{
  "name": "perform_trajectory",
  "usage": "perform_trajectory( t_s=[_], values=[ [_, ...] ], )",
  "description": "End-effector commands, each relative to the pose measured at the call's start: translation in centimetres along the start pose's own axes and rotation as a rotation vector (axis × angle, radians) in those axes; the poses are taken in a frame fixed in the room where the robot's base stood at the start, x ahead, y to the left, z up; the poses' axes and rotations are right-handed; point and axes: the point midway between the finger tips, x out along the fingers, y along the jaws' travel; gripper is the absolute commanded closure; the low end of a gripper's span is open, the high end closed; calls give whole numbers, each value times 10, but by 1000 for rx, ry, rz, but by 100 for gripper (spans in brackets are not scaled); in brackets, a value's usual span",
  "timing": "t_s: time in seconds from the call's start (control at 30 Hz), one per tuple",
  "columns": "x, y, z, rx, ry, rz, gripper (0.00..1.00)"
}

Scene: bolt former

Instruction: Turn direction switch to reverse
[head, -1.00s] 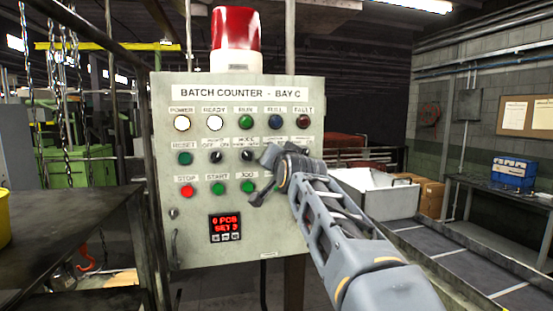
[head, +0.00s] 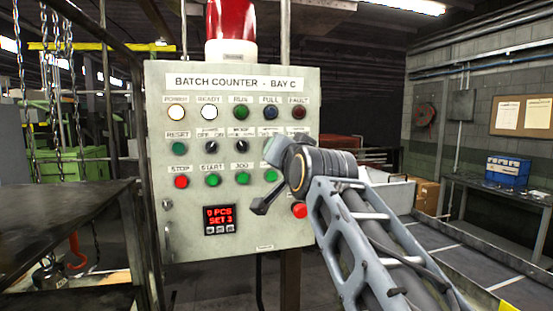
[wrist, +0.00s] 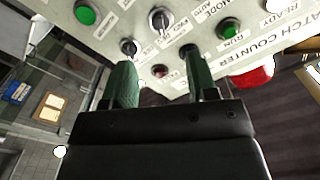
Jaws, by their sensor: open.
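The fingertips are close to the panel face; contact cannot be told. In the head view, my gripper (head: 273,150) covers the right end of the panel's second row, hiding the switches there.
The batch counter panel (head: 180,235) carries several lamps and buttons, including a red stop button (head: 181,182) and a red knob (head: 299,210) beside my arm. A red beacon (head: 232,20) stands on top. A dark table (head: 60,215) is at left. A conveyor (head: 480,262) runs at right.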

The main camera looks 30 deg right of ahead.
Motion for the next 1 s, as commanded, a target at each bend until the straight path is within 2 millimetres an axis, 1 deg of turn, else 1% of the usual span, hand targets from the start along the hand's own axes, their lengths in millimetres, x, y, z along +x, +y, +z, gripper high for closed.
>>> perform_trajectory(
  t_s=[0.03,0.1,0.3,0.5,1.0],
  values=[
    [-10,1,2,0,3,-1,47],
    [-19,1,1,0,2,-1,47],
    [-36,0,1,0,0,0,47],
    [-40,0,0,0,-1,0,47],
    [-40,0,2,-21,-8,3,47]
  ],
)
